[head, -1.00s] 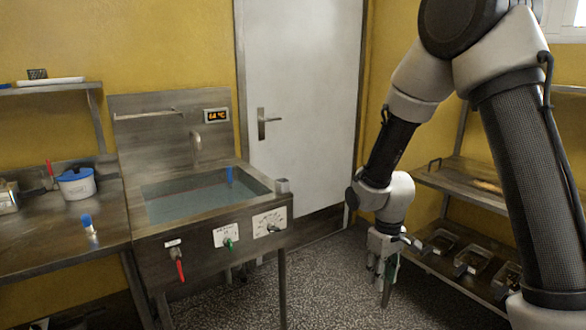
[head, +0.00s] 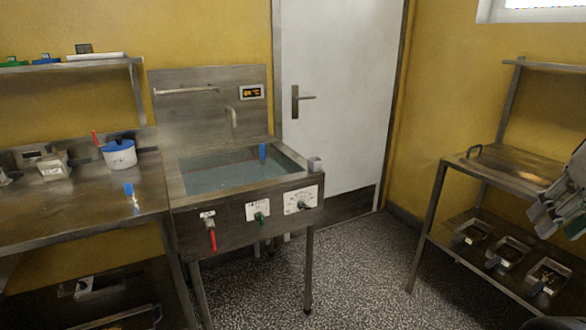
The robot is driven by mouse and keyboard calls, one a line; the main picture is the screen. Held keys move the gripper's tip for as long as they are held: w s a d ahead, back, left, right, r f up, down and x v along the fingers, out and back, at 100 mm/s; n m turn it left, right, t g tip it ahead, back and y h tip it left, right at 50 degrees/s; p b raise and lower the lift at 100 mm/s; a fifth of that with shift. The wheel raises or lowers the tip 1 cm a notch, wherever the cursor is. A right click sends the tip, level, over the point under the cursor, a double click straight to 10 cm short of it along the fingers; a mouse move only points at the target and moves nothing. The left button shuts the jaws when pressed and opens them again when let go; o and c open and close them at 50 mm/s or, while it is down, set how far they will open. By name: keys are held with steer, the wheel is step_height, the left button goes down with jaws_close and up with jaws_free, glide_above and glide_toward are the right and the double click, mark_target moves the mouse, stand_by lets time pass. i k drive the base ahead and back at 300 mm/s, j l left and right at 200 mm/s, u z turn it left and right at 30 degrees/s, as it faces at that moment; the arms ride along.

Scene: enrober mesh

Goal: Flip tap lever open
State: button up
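The steel sink unit (head: 185,240) stands left of the door, with a basin of water. A red lever (head: 212,238) hangs down from its front panel under a small label. A green knob or lever (head: 260,217) and a dial (head: 304,205) sit to its right on the panel. A curved spout (head: 233,122) rises at the back of the basin. My gripper (head: 562,205) shows only in part at the right edge, far from the sink and apart from the levers. Its fingers are cut off, so its opening is unclear.
A steel bench (head: 60,220) at left holds a white pot (head: 119,155) and a blue-topped item (head: 130,192). A rack (head: 440,195) at right carries several metal trays on its lower shelf. The speckled floor (head: 350,265) between sink and rack is clear.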

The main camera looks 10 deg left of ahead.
mark_target(210, 225)
steer(key=k+j+u, duration=0.1)
steer(key=u, duration=1)
steer(key=i+l, duration=0.15)
steer(key=i, duration=0.7)
